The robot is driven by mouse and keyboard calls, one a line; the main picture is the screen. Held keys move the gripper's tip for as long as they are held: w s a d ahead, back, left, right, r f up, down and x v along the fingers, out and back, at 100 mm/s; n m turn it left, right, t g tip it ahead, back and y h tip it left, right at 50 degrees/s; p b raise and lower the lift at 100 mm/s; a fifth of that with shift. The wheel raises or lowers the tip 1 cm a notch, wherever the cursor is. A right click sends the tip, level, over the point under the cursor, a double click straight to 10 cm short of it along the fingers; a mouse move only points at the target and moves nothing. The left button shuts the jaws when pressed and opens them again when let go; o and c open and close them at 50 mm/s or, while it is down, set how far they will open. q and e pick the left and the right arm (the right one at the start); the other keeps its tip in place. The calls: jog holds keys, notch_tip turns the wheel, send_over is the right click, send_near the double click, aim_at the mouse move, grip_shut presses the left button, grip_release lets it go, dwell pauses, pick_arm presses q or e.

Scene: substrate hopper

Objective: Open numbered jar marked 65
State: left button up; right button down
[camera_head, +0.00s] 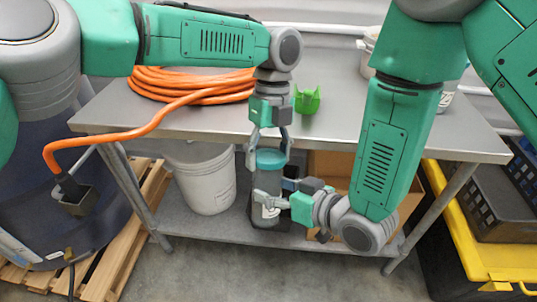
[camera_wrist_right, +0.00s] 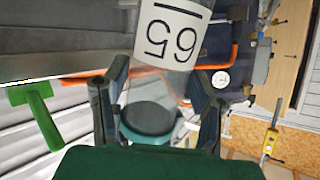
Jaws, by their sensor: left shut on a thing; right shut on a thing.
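A see-through jar (camera_head: 268,183) with a teal lid (camera_head: 270,158) is held upright in front of the table's front edge. My left gripper (camera_head: 269,156) comes down from above and is shut on the lid, one finger on each side. My right gripper (camera_head: 274,193) is shut around the jar's body, lower down. In the right wrist view a white label (camera_wrist_right: 172,35) reads 65 upside down between the fingers (camera_wrist_right: 155,95). A round dark teal part, apparently the lid (camera_wrist_right: 150,118), shows below it. Whether the lid has turned cannot be told.
A metal table (camera_head: 340,112) carries a coiled orange hose (camera_head: 190,85) and a green scoop (camera_head: 307,100). A white bucket (camera_head: 205,178) and a cardboard box (camera_head: 335,165) stand on its lower shelf. A yellow-edged bin (camera_head: 465,240) is at the right.

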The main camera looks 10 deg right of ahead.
pick_arm(q)
jog(key=n, duration=0.5)
jog(key=shift+d+r, duration=0.1)
jog(key=shift+d, duration=0.05)
jog(key=n, duration=0.7)
jog(key=shift+d, duration=0.1)
jog(key=n, duration=0.3)
jog(key=shift+n, duration=0.3)
jog(key=o, duration=1.3)
jog(key=shift+c, duration=0.2)
